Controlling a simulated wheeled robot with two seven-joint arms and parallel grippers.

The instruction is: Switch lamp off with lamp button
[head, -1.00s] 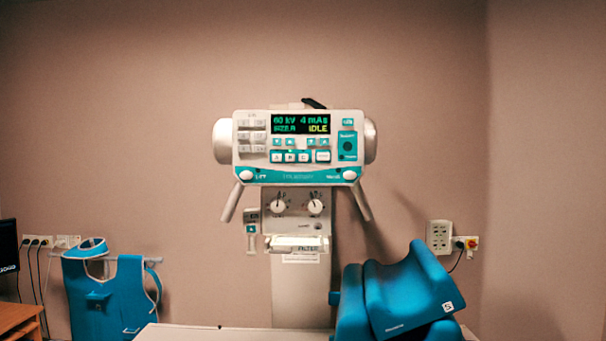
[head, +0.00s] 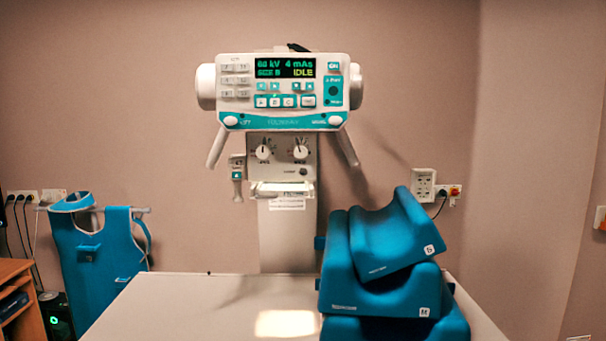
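The x-ray head's control panel (head: 283,92) faces me above the table, its display (head: 286,67) reading IDLE. Below it is the collimator box (head: 282,158) with two knobs, a left knob (head: 263,152) and a right knob (head: 300,152). A small dark mark with a tiny label (head: 303,171) sits under the right knob; I cannot tell whether it is the lamp button. A bright rectangular light patch (head: 287,323) lies on the table below, so the lamp appears lit. Neither of my grippers is in view.
A pale table (head: 185,300) stretches out in front of me. Blue stacked cushions (head: 385,265) stand on its right. A blue apron (head: 100,250) hangs at the left, by a wooden desk (head: 18,300). A wall socket (head: 424,184) is at the right.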

